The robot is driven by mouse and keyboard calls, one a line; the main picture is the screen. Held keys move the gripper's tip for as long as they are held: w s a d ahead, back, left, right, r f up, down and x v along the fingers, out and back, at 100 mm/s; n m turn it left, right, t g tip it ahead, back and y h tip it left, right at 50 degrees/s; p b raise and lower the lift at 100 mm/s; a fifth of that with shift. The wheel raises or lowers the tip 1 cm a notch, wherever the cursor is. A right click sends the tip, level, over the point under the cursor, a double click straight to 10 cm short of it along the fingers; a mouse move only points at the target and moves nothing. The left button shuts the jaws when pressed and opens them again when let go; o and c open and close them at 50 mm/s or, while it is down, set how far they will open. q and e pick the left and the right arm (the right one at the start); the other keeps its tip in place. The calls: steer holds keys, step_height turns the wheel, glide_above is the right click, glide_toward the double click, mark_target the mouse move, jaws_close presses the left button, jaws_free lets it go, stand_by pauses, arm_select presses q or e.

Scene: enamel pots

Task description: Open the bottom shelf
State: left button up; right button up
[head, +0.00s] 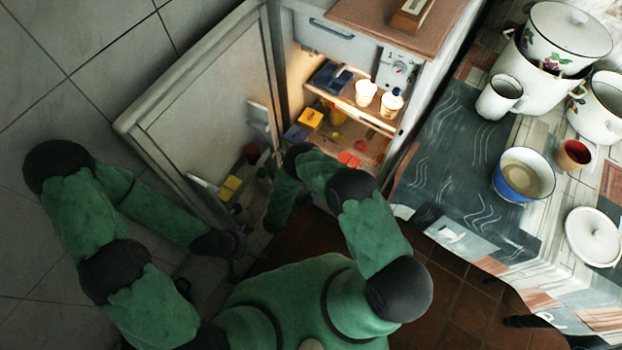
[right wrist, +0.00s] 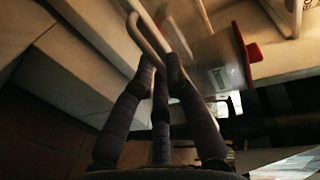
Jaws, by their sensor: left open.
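The fridge stands open in the head view, with its pale door (head: 205,100) swung to the left and its lit interior (head: 345,120) showing shelves. The bottom of the fridge is largely hidden by my right arm, so I cannot single out the bottom shelf there. My left gripper (head: 238,248) is open and empty, low beside the door. My right gripper is hidden in the head view. In the right wrist view, its dark fingertips (right wrist: 160,68) are at a pale looped bar (right wrist: 147,38). I cannot tell whether they grip it.
A clear container with a red lid (right wrist: 246,52) is close to the right fingers. Cups (head: 366,92) and packages (head: 310,118) stand inside the fridge. The door holds a yellow item (head: 229,187). A counter with enamel pots (head: 540,75) is at the right.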

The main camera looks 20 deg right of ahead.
steer(key=o, duration=0.5)
steer(key=shift+c, duration=0.2)
step_height(320, 180, up, 10)
stand_by(0.4)
stand_by(0.4)
